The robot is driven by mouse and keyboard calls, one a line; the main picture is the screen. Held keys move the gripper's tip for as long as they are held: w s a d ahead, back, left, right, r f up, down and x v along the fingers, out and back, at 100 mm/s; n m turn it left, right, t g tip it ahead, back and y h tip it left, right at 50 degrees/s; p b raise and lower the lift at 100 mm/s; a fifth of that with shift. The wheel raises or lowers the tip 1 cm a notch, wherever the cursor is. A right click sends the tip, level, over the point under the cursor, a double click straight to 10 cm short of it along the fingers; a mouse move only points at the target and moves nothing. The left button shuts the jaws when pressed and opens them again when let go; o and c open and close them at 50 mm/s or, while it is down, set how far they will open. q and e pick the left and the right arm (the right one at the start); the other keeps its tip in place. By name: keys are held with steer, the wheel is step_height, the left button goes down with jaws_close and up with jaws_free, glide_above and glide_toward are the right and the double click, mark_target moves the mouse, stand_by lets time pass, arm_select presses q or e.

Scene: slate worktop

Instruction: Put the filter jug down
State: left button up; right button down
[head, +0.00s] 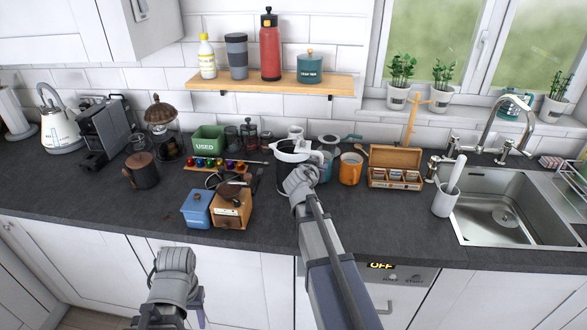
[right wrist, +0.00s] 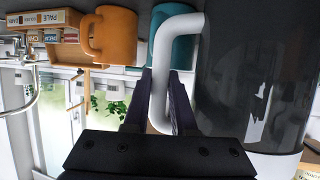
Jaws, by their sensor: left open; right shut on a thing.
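The filter jug (head: 290,157) has a dark see-through body, a white rim and a white handle. It is upright over the middle of the worktop (head: 270,215). In the right wrist view its body (right wrist: 250,75) fills the right side. My right gripper (head: 300,181) is shut on the jug's white handle (right wrist: 181,22), with the fingers (right wrist: 160,105) on either side of it. I cannot tell whether the jug's base touches the worktop. My left gripper (head: 176,262) is open and empty, low in front of the cabinets.
A teal mug (right wrist: 172,45) and an orange mug (head: 350,168) stand just right of the jug, then a wooden tea box (head: 396,157). A wooden grinder (head: 232,208) and blue tin (head: 196,209) stand left. The worktop's front strip right of my arm is clear.

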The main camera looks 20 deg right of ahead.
stand_by(0.5)
step_height(320, 180, up, 10)
steer(key=p, duration=1)
